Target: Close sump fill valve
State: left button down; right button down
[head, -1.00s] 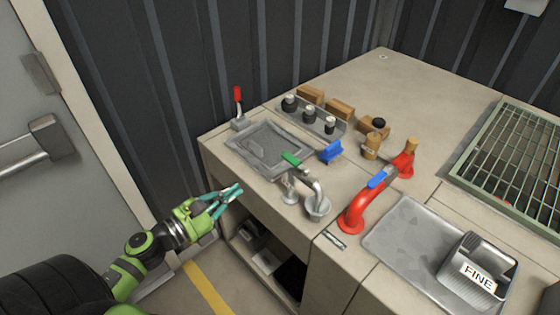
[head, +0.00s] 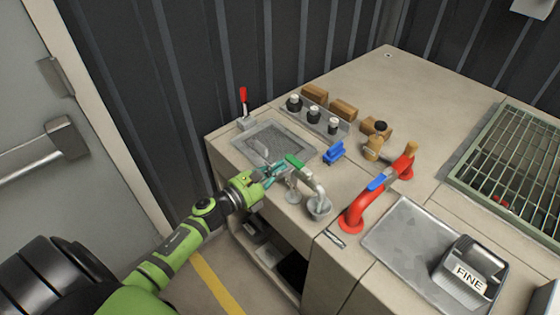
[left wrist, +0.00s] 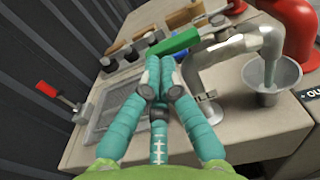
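A bent metal pipe (head: 314,184) with a green lever handle (head: 294,161) stands at the front of the bench, its spout over a small metal cup (head: 320,207). Which valve is the sump fill valve cannot be read from any label. My left gripper (head: 281,168) is beside the green handle, on its left. In the left wrist view the teal fingertips (left wrist: 160,78) come together with nothing seen between them. The green handle (left wrist: 176,44) lies just beyond them; whether they touch it is unclear. My right gripper is not in view.
A recessed grey tray (head: 268,142) and a red-tipped lever (head: 243,100) are behind my gripper. A blue-handled valve (head: 334,152) and a red pipe (head: 358,209) with a blue lever stand to the right. A bin marked FINE (head: 470,270) sits at the bench's right front.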

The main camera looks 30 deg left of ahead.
pick_arm(q)
jog(key=shift+w+d, duration=0.2)
jog(key=shift+w, duration=0.35)
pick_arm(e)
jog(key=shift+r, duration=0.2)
